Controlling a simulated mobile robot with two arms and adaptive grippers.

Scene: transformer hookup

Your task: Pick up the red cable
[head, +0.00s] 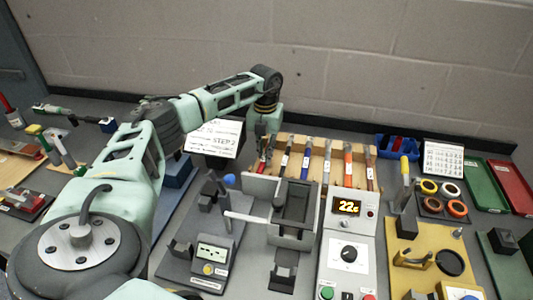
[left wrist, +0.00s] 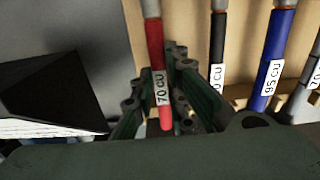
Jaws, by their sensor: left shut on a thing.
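The red cable (left wrist: 155,48), with a white "70 CU" label, stands at the left end of the wooden rack (head: 396,166). In the left wrist view it runs between the two dark green fingers of my left gripper (left wrist: 160,85), which is shut on it. In the head view my left gripper (head: 263,138) points down at the rack's left end and partly hides the cable. Whether the cable is lifted off its rest, I cannot tell. My right gripper is not in view.
Beside it in the rack are a black cable (left wrist: 218,45), a blue cable (left wrist: 273,60), a grey one and others. A card (head: 214,138) stands just left. A grey fixture (head: 291,238) and a meter box (head: 346,207) stand in front of the rack.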

